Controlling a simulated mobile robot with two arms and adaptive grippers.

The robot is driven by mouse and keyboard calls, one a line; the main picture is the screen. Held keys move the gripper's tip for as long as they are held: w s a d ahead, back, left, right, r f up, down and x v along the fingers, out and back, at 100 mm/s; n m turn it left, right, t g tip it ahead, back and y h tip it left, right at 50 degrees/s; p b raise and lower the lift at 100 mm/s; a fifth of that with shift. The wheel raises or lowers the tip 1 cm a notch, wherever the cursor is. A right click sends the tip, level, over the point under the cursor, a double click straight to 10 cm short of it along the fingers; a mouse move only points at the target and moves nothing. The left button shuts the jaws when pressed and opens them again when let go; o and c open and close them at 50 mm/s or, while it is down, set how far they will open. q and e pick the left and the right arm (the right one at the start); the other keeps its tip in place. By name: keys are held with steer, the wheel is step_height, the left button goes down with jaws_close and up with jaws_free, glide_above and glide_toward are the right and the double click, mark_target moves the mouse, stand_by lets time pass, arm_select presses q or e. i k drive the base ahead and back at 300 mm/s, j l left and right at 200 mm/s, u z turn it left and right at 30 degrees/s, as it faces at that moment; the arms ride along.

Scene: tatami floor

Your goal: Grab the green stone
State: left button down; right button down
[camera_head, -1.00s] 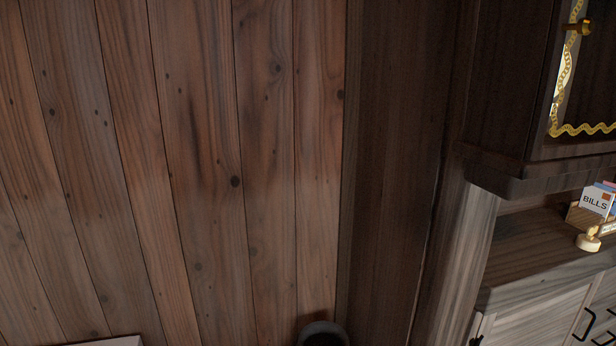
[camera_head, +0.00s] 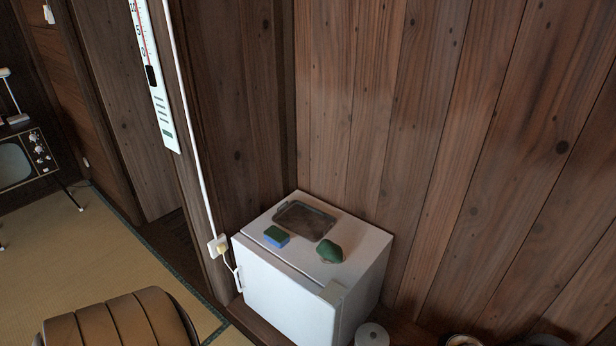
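A rounded dark green stone (camera_head: 329,251) lies on top of a small white fridge (camera_head: 365,247), towards the right side of its top. A green and blue block (camera_head: 276,237), like a sponge, lies on the fridge top to the left of the stone. A grey tray (camera_head: 325,213) lies behind them on the same top. Neither of my grippers is in view.
The fridge stands in a corner against wooden plank walls (camera_head: 440,150). A brown ribbed rounded object (camera_head: 120,325) is in front at left. Round containers (camera_head: 371,335) stand right of the fridge. An old television (camera_head: 20,160) is at far left. Tatami floor (camera_head: 60,250) is open at left.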

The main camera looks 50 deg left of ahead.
mark_target(327, 249)
steer(key=u, duration=1.3)
steer(key=i+j, duration=0.1)
